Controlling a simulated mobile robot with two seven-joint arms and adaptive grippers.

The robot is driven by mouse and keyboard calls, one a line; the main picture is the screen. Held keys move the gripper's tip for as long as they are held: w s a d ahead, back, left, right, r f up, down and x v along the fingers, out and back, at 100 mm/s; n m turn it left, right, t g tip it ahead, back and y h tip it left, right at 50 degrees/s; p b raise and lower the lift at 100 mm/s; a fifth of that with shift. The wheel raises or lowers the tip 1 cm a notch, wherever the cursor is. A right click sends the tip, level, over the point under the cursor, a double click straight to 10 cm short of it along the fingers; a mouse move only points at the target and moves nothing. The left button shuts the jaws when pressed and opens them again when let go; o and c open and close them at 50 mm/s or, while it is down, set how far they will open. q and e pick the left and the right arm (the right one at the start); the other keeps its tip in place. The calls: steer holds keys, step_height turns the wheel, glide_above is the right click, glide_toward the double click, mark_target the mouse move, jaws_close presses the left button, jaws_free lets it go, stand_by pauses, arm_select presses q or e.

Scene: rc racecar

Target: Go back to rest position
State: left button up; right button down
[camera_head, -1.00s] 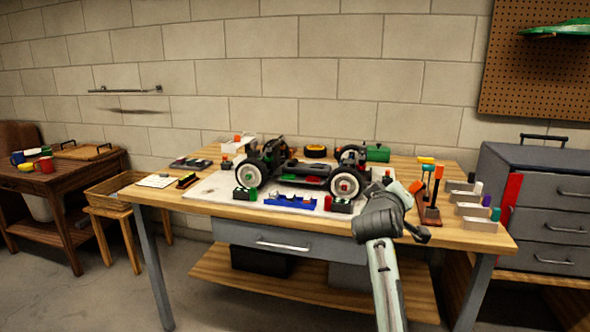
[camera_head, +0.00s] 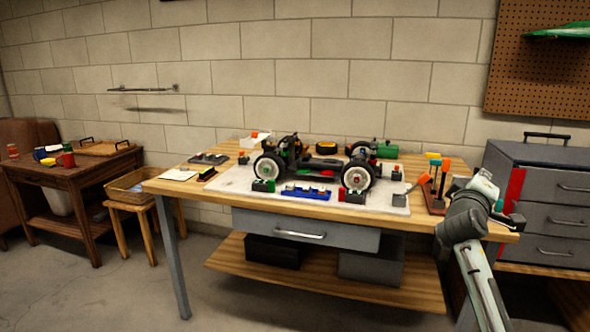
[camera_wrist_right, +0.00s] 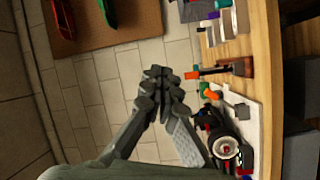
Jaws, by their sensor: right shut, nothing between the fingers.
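My right arm (camera_head: 465,222) rises from the lower right of the head view, in front of the workbench's right end. Its fingers are not clearly visible there. In the right wrist view, my right gripper (camera_wrist_right: 165,84) is shut and empty, its dark fingers together in front of the wall. It appears clear of the bench and the things on it. The RC car (camera_head: 315,165) stands on a pale mat (camera_head: 235,180) on the workbench (camera_head: 165,188), and part of it shows in the wrist view (camera_wrist_right: 225,150). My left gripper is not in view.
A screwdriver stand (camera_head: 436,200) is close to the left of my right arm. A grey drawer cabinet (camera_head: 545,205) stands at the right, below a pegboard (camera_head: 540,75). A stool with a basket (camera_head: 130,186) and a side table (camera_head: 75,180) stand left. Floor before the bench is open.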

steer(key=s+d+r+n+h, duration=0.1)
steer(key=s+d+r+h, duration=0.35)
steer(key=d+r, duration=0.65)
steer(key=s+f+g+y, duration=0.1)
steer(key=s+f+y, duration=0.15)
steer(key=f, duration=1.05)
steer(key=s+f+g+y, duration=0.2)
steer(key=s+f, duration=0.1)
steer(key=f, duration=1.1)
steer(key=s+f+g+y, duration=0.1)
steer(key=s+f+y, duration=0.15)
steer(key=f, duration=1.05)
steer(key=s+a+f+m+g+y, duration=0.3)
steer(key=s+f+g, duration=0.4)
steer(key=s+f, duration=1.7)
steer(key=s+a+f+y, duration=0.1)
steer(key=a+f, duration=0.1)
steer(key=a, duration=0.5)
steer(key=s+a+f+m+y, duration=0.1)
steer(key=a+f+y, duration=0.1)
steer(key=a, duration=0.5)
steer(key=s+a+f+y, duration=0.2)
steer(key=a+f, duration=0.1)
steer(key=a, duration=0.4)
steer(key=shift+a+m+g, duration=0.2)
steer(key=shift+m+g, duration=0.1)
